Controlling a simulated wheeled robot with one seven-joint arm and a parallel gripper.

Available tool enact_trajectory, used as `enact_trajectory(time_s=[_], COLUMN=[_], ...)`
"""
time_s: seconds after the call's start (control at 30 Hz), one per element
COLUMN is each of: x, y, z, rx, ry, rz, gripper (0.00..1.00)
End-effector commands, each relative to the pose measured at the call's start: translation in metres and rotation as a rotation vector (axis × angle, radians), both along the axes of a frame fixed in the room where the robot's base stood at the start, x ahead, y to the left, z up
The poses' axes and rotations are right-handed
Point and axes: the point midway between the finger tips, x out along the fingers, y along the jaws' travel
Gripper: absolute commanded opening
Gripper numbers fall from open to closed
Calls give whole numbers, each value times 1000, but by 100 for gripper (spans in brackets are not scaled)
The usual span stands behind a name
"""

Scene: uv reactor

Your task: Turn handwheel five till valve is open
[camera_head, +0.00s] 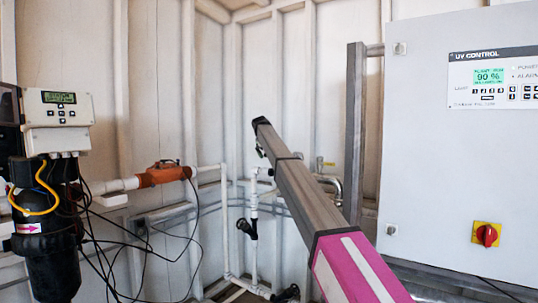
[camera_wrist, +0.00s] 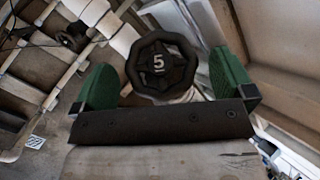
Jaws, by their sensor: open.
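Handwheel five (camera_wrist: 158,85) is a black, lobed wheel with a white "5" at its hub, facing the wrist camera. My gripper (camera_wrist: 158,80) is open, with one green finger on each side of the wheel. Gaps show between the fingers and the rim, wider on the left. I cannot tell how far the fingertips reach along the wheel's depth. A light-coloured stem or pipe shows just below the wheel. In the head view my arm reaches toward the corner pipework, and the wheel and gripper cannot be made out there.
A UV control cabinet (camera_head: 462,150) with a red switch (camera_head: 486,235) stands at right. White pipes (camera_head: 254,215) with black valves run in the corner. An orange fitting (camera_head: 165,175), a grey controller (camera_head: 60,120) and loose black cables (camera_head: 150,250) are at left.

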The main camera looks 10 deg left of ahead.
Motion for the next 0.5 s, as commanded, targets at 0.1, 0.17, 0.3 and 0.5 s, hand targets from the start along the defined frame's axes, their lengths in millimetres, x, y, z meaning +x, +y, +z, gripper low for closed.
enact_trajectory(time_s=[0.1,0.17,0.3,0.5], x=[9,11,12,11], y=[-2,-3,-3,-3], z=[-12,-15,-17,-16], rx=[0,0,0,0], ry=[0,0,-1,-1], rz=[0,0,0,0], gripper=[100,100,100,80])
